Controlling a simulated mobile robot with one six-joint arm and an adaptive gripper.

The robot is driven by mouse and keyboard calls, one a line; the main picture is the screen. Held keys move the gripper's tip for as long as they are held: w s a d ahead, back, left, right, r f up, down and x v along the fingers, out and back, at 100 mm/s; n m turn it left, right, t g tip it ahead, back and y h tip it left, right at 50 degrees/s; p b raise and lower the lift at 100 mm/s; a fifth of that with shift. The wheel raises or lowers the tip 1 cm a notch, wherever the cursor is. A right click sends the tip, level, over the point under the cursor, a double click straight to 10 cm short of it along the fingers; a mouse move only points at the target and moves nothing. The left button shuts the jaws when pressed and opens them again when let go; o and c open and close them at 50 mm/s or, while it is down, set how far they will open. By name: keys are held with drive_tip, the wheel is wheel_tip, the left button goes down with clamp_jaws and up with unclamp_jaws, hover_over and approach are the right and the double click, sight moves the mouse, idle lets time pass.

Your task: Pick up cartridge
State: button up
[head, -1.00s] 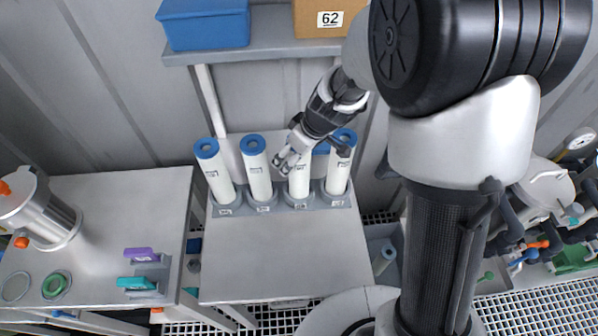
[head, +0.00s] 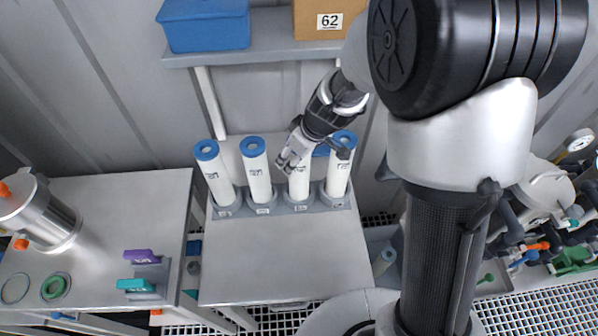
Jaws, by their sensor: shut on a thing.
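Several white cartridges with blue ring caps stand upright in a row in a grey rack (head: 227,213) on the middle table. From the left they are the first cartridge (head: 218,181), the second cartridge (head: 258,178), the third cartridge (head: 299,184) and the rightmost cartridge (head: 338,176). My gripper (head: 290,160) comes down from the upper right and is shut on the third cartridge at its upper part. My gripper and wrist hide most of that cartridge's top. Its lower end is still at the rack.
A shelf (head: 265,51) with a blue bin (head: 204,25) and a box marked 62 (head: 322,18) runs above the rack. A steel vessel (head: 40,212) stands on the left table. The middle table's front (head: 285,265) is clear.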

drive_tip(key=c, duration=0.4)
drive_tip(key=shift+r, duration=0.1)
